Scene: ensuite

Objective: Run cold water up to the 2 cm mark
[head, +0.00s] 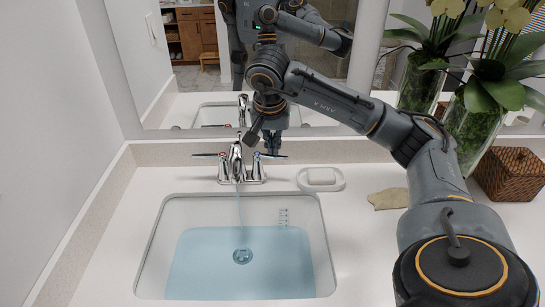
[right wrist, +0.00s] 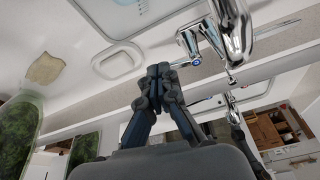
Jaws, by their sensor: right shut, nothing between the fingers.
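The white sink basin (head: 180,212) holds a layer of blue water (head: 205,262), and a thin stream (head: 239,205) runs into it from the chrome faucet (head: 237,160). A scale (head: 283,217) is on the basin's back wall; the water edge lies near its lower end, and its figures are too small to read. The left handle (head: 210,155) has a red mark. The right handle (head: 270,156) has a blue mark, also seen in the right wrist view (right wrist: 195,58). My right gripper (head: 267,148) is shut and empty beside the blue-marked handle; contact is unclear. My left gripper is out of view.
A white soap dish (head: 320,179) and a beige cloth (head: 389,198) lie right of the faucet. Glass vases with plants (head: 470,135) and a wicker box (head: 508,174) stand farther right. A mirror (head: 190,95) rises behind the counter. The left counter is clear.

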